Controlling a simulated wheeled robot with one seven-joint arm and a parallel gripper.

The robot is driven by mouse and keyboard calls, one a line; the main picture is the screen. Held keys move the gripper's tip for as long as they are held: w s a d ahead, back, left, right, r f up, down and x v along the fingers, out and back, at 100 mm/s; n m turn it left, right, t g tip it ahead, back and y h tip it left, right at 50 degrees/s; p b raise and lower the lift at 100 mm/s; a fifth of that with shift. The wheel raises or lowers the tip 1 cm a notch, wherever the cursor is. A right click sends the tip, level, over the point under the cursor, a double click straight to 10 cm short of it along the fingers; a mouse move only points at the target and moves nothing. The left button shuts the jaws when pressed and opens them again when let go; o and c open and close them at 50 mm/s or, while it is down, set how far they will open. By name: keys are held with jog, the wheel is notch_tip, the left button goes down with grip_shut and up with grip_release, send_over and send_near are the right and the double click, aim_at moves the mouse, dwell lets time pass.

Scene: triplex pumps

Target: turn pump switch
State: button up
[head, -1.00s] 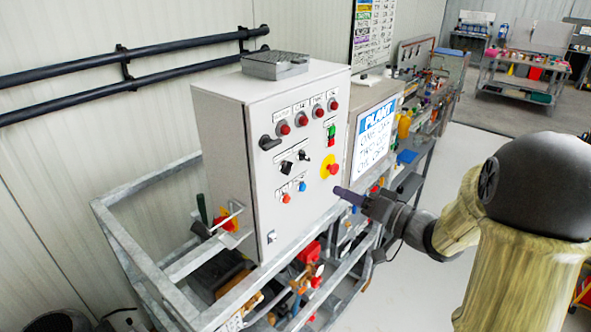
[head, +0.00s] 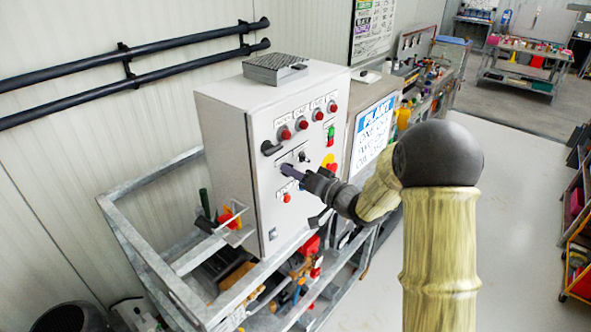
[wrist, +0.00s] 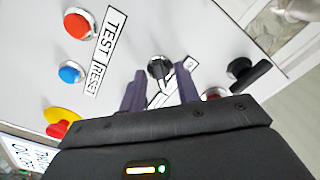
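The grey control cabinet (head: 230,150) has two small black rotary switches on its front, in the row below the red lamps. One black switch (wrist: 158,68) lies between the two purple fingertips in the wrist view. My gripper (wrist: 160,76) is open, with one finger on each side of this switch and gaps left. In the head view my gripper (head: 287,171) is at the cabinet front and covers the left switch. The right switch (head: 302,156) shows just beyond it. Whether the fingertips touch the panel, I cannot tell.
A black handle (wrist: 250,74) sits to the right in the wrist view. A red button (wrist: 78,24), a blue button (wrist: 70,72) and a red-and-yellow emergency stop (wrist: 62,122) are to the left. A metal frame (head: 150,232) surrounds the cabinet's base.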

jog(key=shift+c, duration=0.4)
grip_shut()
jog(key=shift+f+n+b, duration=0.15)
jog(key=shift+n+b, duration=0.25)
jog(key=shift+b, duration=0.3)
jog(key=n+b, duration=0.8)
jog(key=b, duration=0.1)
jog(key=shift+b, duration=0.3)
